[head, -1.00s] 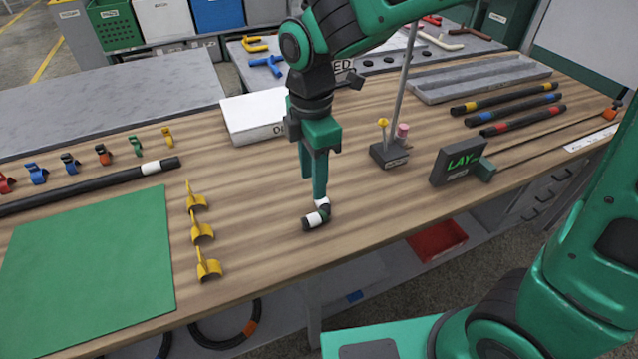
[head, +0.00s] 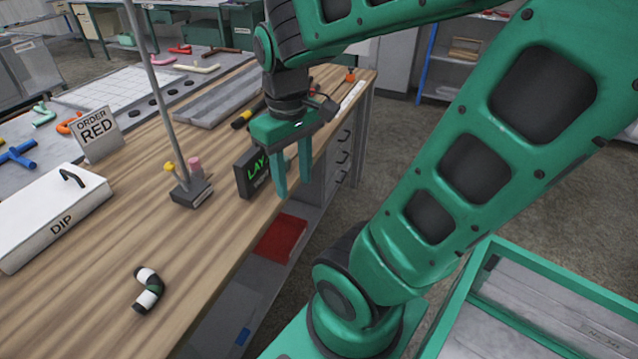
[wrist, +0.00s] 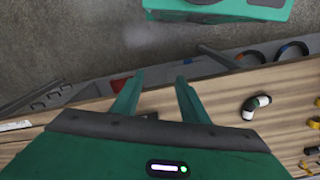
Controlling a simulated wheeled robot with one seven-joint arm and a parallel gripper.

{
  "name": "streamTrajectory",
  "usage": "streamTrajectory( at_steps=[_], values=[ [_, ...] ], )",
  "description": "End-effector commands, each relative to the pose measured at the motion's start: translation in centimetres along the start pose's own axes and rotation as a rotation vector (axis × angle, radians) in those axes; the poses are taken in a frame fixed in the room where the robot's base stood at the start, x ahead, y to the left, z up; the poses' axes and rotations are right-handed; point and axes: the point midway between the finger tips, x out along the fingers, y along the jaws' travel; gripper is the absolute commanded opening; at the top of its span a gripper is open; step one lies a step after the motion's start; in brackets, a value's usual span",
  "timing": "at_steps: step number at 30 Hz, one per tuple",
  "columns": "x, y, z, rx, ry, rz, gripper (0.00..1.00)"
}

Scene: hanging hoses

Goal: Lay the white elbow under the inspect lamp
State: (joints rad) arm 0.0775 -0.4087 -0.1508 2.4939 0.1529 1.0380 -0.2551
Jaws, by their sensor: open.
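A short black elbow with white bands (head: 148,290) lies on the wooden bench near its front edge. It also shows in the wrist view (wrist: 256,105), right of my fingers. My gripper (head: 293,186) is open and empty. A thin grey pole (head: 160,90) rises from a small dark base (head: 191,193). Its top is out of view, so I see no lamp head.
A white DIP box (head: 55,215) stands left of the pole, with an ORDER RED sign (head: 98,134) behind. A cream hose piece (head: 196,68) lies on the grey table at the back. Bare wood surrounds the banded elbow. A red tray (head: 281,238) sits below the bench.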

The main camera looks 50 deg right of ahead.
Motion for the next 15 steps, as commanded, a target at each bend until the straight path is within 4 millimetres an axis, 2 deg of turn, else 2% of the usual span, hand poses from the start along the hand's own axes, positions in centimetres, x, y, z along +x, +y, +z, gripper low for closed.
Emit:
streamTrajectory(
  at_steps=[1,3,6,9,15],
  values=[
    [0.2,1.4,1.7,0.13,0.001,-0.008,0.4],
    [0.5,2.5,3.4,0.273,-0.002,-0.017,0.4],
    [0.8,3.4,5.0,0.404,-0.004,-0.026,0.4],
    [1.0,3.5,5.7,0.461,-0.006,-0.029,0.4],
    [1.0,3.6,5.7,0.467,-0.007,-0.03,0.4]
  ],
)
